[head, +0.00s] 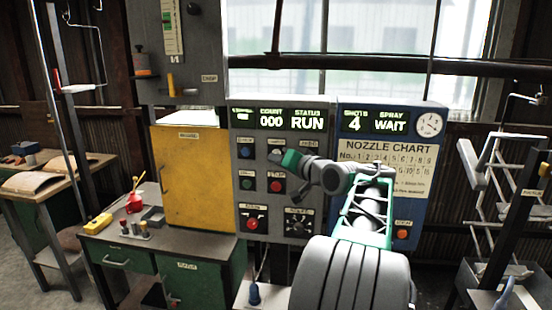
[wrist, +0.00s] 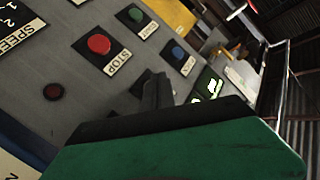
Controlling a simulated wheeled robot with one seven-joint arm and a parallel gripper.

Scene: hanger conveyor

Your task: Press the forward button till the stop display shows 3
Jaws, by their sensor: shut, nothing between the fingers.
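The grey control panel (head: 265,205) has a small stop display (head: 242,114) at its upper left; its figure is not legible. Below are a blue button (head: 245,151), a pale button (head: 276,151), a green button (head: 246,184) and a red button (head: 277,186).
The panel also shows COUNT 000 and STATUS RUN (head: 307,123), a red knob (head: 252,224) and a speed dial (head: 297,222). A blue spray panel (head: 345,112) adjoins on the right. A yellow cabinet (head: 187,175) and green bench (head: 200,280) stand left.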

